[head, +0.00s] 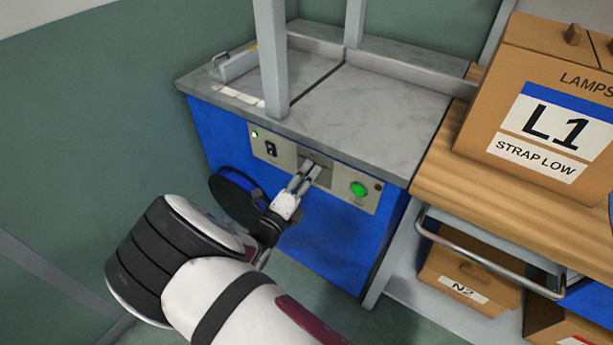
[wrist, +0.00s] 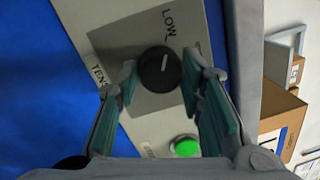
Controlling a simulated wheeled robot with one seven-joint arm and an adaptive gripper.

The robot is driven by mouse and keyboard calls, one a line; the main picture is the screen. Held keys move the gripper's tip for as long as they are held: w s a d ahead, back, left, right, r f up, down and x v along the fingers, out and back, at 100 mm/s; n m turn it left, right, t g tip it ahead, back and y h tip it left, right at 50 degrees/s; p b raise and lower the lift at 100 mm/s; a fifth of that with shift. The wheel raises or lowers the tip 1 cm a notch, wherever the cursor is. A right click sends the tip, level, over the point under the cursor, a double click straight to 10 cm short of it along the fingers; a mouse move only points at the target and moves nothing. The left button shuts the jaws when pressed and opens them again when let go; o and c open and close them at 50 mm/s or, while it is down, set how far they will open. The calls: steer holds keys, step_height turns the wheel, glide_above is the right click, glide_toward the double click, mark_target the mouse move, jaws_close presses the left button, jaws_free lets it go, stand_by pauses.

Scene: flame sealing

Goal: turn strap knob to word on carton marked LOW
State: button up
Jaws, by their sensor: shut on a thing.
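The strap knob (wrist: 159,70) is a round black dial with a white pointer line on a grey plate. Its pointer aims up the plate, roughly toward the printed word LOW (wrist: 169,24). My gripper (wrist: 160,78) is shut on the knob, with one finger on each side. In the head view my gripper (head: 309,171) is at the control panel (head: 286,156) of the blue machine and hides the knob. The carton (head: 540,95) at the right has a label reading L1 and STRAP LOW.
A green lit button (head: 358,189) is right of my gripper; it also shows in the wrist view (wrist: 186,147). A black switch (head: 271,149) and a small green lamp (head: 255,134) are to the left. The grey machine top (head: 375,105) is mostly clear. A carton marked N2 (head: 465,280) sits low on the right.

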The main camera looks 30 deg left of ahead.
steer(key=shift+s+f, duration=0.1)
steer(key=shift+f, duration=0.05)
steer(key=o, duration=1.2)
steer(key=shift+c, duration=0.2)
steer(key=s, duration=0.7)
steer(key=shift+s+f, duration=0.2)
steer(key=shift+f, duration=0.05)
steer(key=shift+s+a, duration=0.1)
steer(key=shift+a, duration=0.05)
